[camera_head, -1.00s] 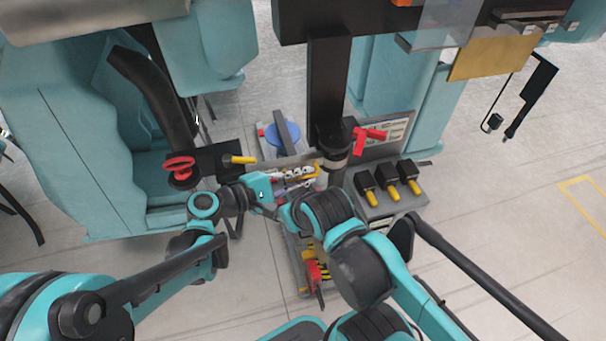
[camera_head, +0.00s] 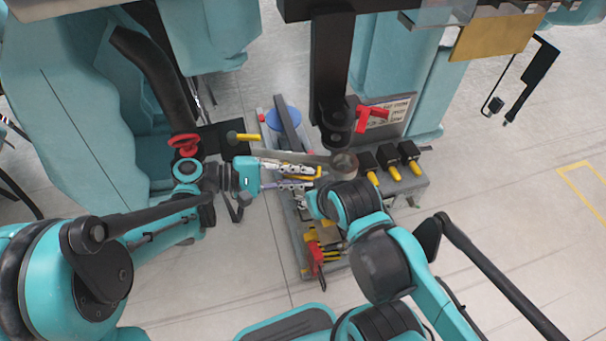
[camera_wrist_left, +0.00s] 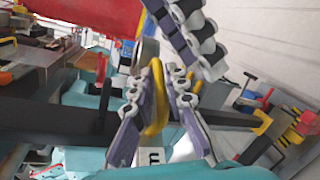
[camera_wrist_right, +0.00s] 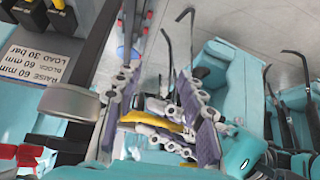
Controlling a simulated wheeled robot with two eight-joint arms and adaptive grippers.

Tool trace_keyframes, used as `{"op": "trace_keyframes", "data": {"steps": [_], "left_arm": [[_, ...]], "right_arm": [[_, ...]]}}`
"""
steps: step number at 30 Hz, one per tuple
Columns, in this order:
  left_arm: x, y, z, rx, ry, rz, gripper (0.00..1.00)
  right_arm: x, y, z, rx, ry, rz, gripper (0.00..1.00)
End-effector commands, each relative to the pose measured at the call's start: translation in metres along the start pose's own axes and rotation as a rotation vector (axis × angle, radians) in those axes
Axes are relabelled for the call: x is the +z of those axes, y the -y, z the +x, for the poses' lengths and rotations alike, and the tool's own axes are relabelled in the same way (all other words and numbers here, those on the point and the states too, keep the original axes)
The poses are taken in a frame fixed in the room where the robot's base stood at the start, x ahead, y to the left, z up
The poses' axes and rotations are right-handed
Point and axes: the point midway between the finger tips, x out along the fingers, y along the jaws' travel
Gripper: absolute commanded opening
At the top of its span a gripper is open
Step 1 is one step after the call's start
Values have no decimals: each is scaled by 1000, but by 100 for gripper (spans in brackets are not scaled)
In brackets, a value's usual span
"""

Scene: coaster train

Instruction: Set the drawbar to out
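A yellow loop handle shows in the left wrist view (camera_wrist_left: 155,97) and in the head view (camera_head: 312,172), by a grey bar (camera_head: 285,156) with a round end (camera_head: 343,164). I take this bar to be the drawbar but cannot be sure. My left gripper (camera_head: 312,179) has its fingers on either side of the yellow loop, with a small gap; a firm grip does not show. My right gripper (camera_wrist_right: 160,85) is open, close beside the left one. Its wrist hides its fingers in the head view.
A red handwheel (camera_head: 185,145) and a yellow-ended lever (camera_head: 243,136) are left. A red handle (camera_head: 370,117) stands at a black post (camera_head: 328,75). Black blocks with yellow grips (camera_head: 390,163) are right. A red lever (camera_head: 316,262) is nearer. Teal vehicle bodies flank the work area.

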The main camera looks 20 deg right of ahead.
Motion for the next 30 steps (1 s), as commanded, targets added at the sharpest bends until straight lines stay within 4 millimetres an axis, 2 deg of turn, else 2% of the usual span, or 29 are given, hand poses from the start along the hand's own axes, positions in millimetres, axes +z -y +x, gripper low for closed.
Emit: {"op": "trace_keyframes", "data": {"steps": [11,14,24,30], "left_arm": [[-1,-1,-6,2,-2,-1,19],[-1,-1,-19,3,-3,-1,19],[-1,0,-92,3,-4,-1,19],[0,0,-116,1,-1,0,19]], "right_arm": [[0,0,0,0,0,0,40],[0,0,0,0,0,0,40],[0,0,0,0,0,0,40],[0,0,0,0,0,0,40]]}}
